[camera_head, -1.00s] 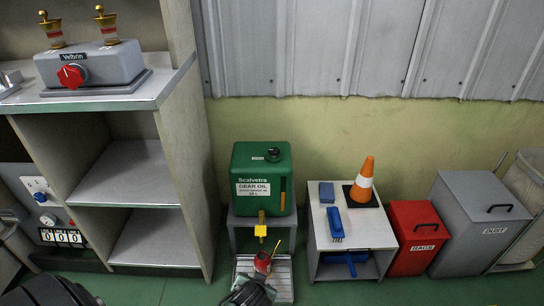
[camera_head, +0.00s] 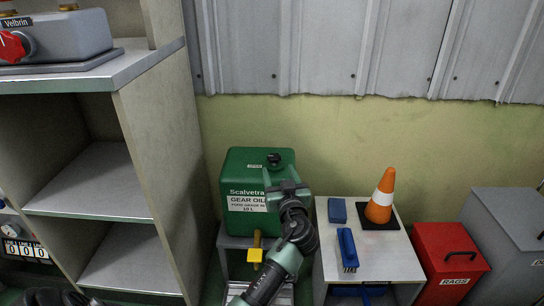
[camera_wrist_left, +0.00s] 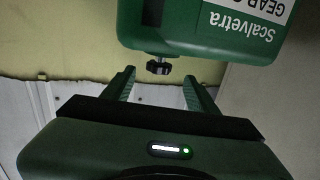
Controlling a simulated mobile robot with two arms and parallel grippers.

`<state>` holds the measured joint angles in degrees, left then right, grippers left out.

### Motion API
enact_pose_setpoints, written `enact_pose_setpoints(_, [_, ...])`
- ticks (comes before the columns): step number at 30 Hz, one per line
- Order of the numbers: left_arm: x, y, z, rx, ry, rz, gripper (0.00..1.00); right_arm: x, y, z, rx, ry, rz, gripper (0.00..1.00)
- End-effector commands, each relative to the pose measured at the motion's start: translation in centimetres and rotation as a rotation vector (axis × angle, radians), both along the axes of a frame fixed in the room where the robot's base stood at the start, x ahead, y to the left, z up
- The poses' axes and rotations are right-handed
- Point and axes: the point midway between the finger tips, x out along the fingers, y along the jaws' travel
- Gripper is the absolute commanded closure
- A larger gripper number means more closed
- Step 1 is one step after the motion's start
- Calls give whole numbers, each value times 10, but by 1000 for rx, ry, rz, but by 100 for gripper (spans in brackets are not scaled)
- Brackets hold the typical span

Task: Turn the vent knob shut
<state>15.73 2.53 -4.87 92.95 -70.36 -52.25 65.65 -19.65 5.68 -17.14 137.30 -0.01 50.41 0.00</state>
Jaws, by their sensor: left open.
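The vent knob (camera_head: 274,160) is a small black knob on top of the green gear oil container (camera_head: 250,218). In the left wrist view the picture is upside down, and the knob (camera_wrist_left: 158,67) sticks out from the container's top (camera_wrist_left: 190,42). My left gripper (camera_head: 280,177) is in front of the container's upper right part in the head view, hiding some of its label. In the left wrist view the gripper (camera_wrist_left: 160,80) is open, with the knob showing between its fingertips. I cannot tell whether the fingers touch it.
A yellow tap (camera_head: 255,254) hangs at the container's lower front. To the right, a low stand (camera_head: 385,262) carries a blue brush (camera_head: 347,248), a blue block (camera_head: 337,210) and a traffic cone (camera_head: 381,196). A red rags bin (camera_head: 449,264) is beyond. A shelf unit (camera_head: 165,145) stands left.

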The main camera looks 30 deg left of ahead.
Motion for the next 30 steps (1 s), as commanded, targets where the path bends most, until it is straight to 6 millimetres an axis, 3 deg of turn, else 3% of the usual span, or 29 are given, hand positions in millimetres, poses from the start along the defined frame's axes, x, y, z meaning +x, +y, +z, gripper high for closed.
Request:
enact_pose_setpoints(16, [51, 48, 1, 3, -12, 2, 41, -1, 0, 6, 2, -72, -1, 100])
enact_pose_setpoints(28, [57, 55, 2, 2, -11, 2, 41, 0, 1, 8, 0, -79, -1, 100])
enact_pose_setpoints(30, [57, 55, 2, 2, -11, 2, 61, 0, 1, 8, 0, -79, -1, 100])
